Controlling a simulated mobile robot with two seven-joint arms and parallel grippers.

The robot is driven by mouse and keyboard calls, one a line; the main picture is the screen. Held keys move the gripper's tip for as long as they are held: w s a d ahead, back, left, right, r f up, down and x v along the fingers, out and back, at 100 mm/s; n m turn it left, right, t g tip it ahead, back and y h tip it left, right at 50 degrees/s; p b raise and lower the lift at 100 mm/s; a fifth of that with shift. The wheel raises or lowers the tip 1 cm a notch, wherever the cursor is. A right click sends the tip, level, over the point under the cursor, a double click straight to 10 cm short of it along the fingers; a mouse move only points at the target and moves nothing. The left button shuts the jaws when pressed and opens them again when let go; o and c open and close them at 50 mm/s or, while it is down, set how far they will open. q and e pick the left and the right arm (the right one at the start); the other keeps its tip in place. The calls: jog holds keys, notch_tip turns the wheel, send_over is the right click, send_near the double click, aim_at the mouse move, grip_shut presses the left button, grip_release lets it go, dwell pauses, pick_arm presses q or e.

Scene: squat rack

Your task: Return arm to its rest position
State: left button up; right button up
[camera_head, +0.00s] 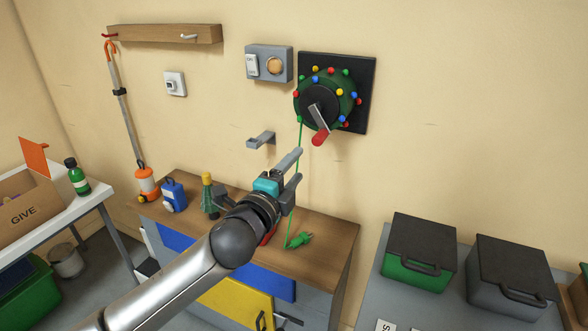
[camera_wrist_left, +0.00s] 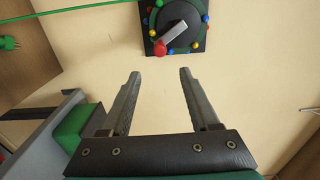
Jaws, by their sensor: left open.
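My left gripper (camera_head: 293,172) reaches in from the lower left, in front of the wall and above the wooden cabinet top. In the left wrist view its two fingers (camera_wrist_left: 158,80) stand apart with nothing between them. A wall-mounted reel (camera_head: 325,95) with coloured bulbs, a grey crank and a red knob (camera_head: 320,138) is above the gripper, apart from it; it also shows in the left wrist view (camera_wrist_left: 182,22). A green cord (camera_head: 298,140) runs down from the reel, behind the gripper, to a green plug (camera_head: 300,239) on the cabinet top. My right gripper is not in view.
The wooden cabinet (camera_head: 330,244) holds a blue box (camera_head: 173,195) and a small tree figure (camera_head: 209,196). A wall bracket (camera_head: 262,140) sticks out near the gripper. Lidded bins (camera_head: 420,250) stand at the right. A white table (camera_head: 85,203) with a GIVE box (camera_head: 22,208) is left.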

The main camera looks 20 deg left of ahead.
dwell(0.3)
pick_arm(q)
jog(key=s+a+f+n+g+y+b, duration=0.1)
jog(key=s+a+f+n+g+b, duration=0.15)
jog(key=f, duration=1.15)
jog(key=s+a+f+n+g+b, duration=0.1)
jog(key=s+f+n+g, duration=0.25)
jog(key=f, duration=1.05)
jog(key=s+a+f+n+g+y+b, duration=0.15)
jog(key=s+f, duration=0.25)
jog(key=f, duration=1)
jog(key=s+d+f+n+g+b, duration=0.2)
jog(key=s+f+g, duration=0.1)
jog(key=s+f, duration=0.6)
jog(key=s+d+f+n+g+h+b, duration=0.1)
jog(key=s+d+f+n+g+b, duration=0.1)
jog(key=s+f, duration=0.8)
jog(key=s+d+f+n+g+h+b, duration=0.1)
jog(key=s+f, duration=0.8)
jog(key=s, duration=1)
jog(key=d+n+g+b, duration=0.1)
jog(key=d+n+g, duration=0.1)
jog(key=n+g, duration=0.1)
jog(key=shift+s+d+f+b, duration=0.15)
jog(key=shift+s+d+b, duration=0.05)
jog(key=shift+d+b, duration=0.1)
jog(key=shift+n+g, duration=0.25)
